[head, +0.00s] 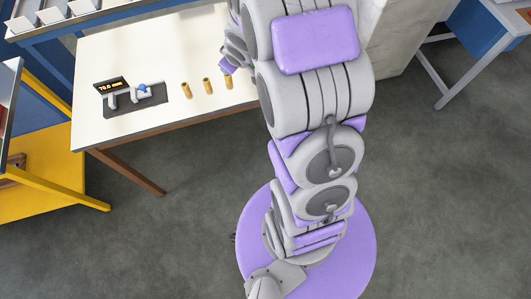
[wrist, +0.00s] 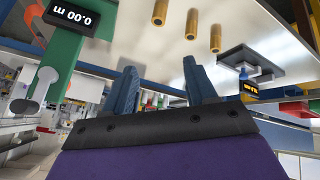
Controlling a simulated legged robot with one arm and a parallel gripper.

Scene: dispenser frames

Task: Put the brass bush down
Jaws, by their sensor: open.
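Three brass bushes stand upright in a row on the white table in the head view: a left one (head: 187,90), a middle one (head: 208,86) and a right one (head: 229,82). They look alike, so I cannot tell which one the task means. The wrist view is upside down and shows three bushes too (wrist: 160,12) (wrist: 191,22) (wrist: 216,37), apart from my fingers. My gripper (wrist: 160,66) is open, with nothing between its two blue-grey fingers. In the head view its purple part (head: 228,68) is just behind the right bush; the fingers are mostly hidden.
A measuring device (head: 130,95) on a dark base, with a display and a blue part, is left of the bushes on the white table (head: 120,55). A blue bench with trays (head: 80,10) stands behind. In the wrist view a green stand (wrist: 60,55) has another display.

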